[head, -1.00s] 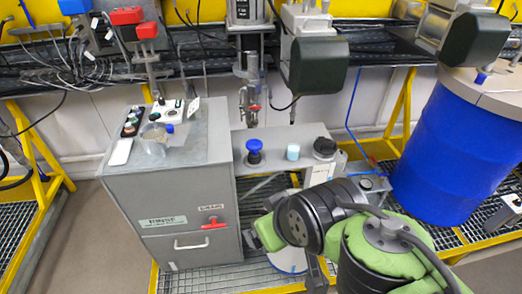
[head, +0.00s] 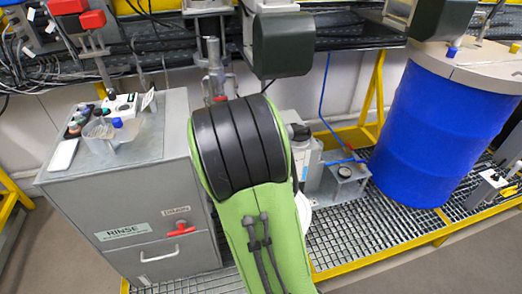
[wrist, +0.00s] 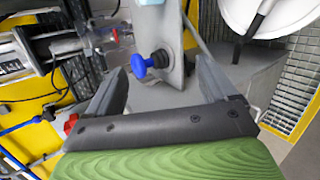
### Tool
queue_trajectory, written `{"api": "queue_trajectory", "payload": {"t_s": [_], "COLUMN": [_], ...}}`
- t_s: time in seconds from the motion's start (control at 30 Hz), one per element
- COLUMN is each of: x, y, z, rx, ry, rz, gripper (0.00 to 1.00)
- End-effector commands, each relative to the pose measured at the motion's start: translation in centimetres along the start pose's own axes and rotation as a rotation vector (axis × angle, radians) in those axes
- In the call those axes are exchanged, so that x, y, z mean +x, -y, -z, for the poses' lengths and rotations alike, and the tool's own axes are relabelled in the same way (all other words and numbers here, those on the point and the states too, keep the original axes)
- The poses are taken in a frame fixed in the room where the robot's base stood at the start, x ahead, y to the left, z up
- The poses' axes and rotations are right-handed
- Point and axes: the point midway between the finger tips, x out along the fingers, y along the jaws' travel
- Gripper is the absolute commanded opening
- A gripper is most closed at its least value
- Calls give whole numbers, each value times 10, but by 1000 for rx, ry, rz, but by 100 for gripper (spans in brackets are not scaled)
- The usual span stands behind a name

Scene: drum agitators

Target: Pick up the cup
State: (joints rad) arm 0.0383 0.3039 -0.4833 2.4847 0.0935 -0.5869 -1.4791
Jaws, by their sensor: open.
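A clear, cup-like container (head: 99,129) stands on top of the grey cabinet at the left in the head view. The small pale-blue cup on the grey shelf, visible earlier, is now hidden behind my green and black arm in the head view. I cannot make it out for certain in the wrist view. The head view hides my gripper behind my arm.
The grey RINSE cabinet (head: 145,205) stands left of my arm. A dark motor housing (head: 282,43) hangs above the shelf. A large blue drum (head: 430,130) stands at the right. Grating floor (head: 350,235) lies between. A white disc (wrist: 262,15) is at upper right in the wrist view.

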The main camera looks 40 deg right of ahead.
Motion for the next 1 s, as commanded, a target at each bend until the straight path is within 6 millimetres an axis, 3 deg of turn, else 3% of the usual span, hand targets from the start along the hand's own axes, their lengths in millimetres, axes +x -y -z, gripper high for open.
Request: {"api": "queue_trajectory", "payload": {"t_s": [0.03, 0.13, 0.23, 0.37, 0.5, 0.8, 1.0], "x": [32, 67, 86, 94, 103, 170, 194], "y": [28, 49, 64, 72, 64, 33, 24], "z": [-14, -39, -51, -54, -55, -60, -62], "rx": [-187, -613, -1000, -1303, -1376, -1369, -1365], "ry": [66, 188, 283, 348, 366, 364, 363], "rz": [-36, -133, -206, -265, -287, -288, -288], "gripper": [86, 86, 86, 86, 86, 86, 86]}}
